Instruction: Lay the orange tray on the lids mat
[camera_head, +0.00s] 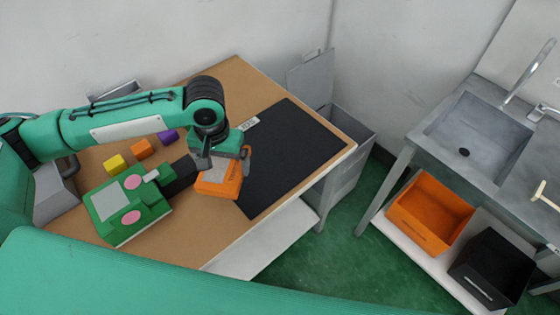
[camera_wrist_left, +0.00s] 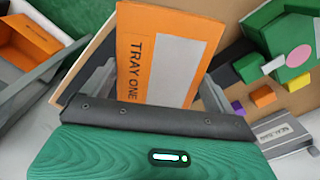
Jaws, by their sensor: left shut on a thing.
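The orange tray (camera_head: 219,184) is marked "TRAY ONE" and has a grey panel, which shows in the wrist view, where the tray (camera_wrist_left: 137,70) fills the space between the fingers. My left gripper (camera_head: 226,160) is shut on it; the gripper (camera_wrist_left: 155,88) has one finger at each side. The tray is at the left edge of the black mat (camera_head: 295,150); I cannot tell its height above the table. A small white label (camera_head: 250,124) at the mat's far left edge is too small to read. My right gripper is not in view.
A green block fixture (camera_head: 130,208) with pink discs stands left of the tray. Yellow (camera_head: 115,164), orange (camera_head: 141,148) and purple (camera_head: 168,135) blocks lie behind it. The mat looks bare. An orange bin (camera_head: 430,212) and a black bin (camera_head: 492,268) sit below the sink (camera_head: 475,140).

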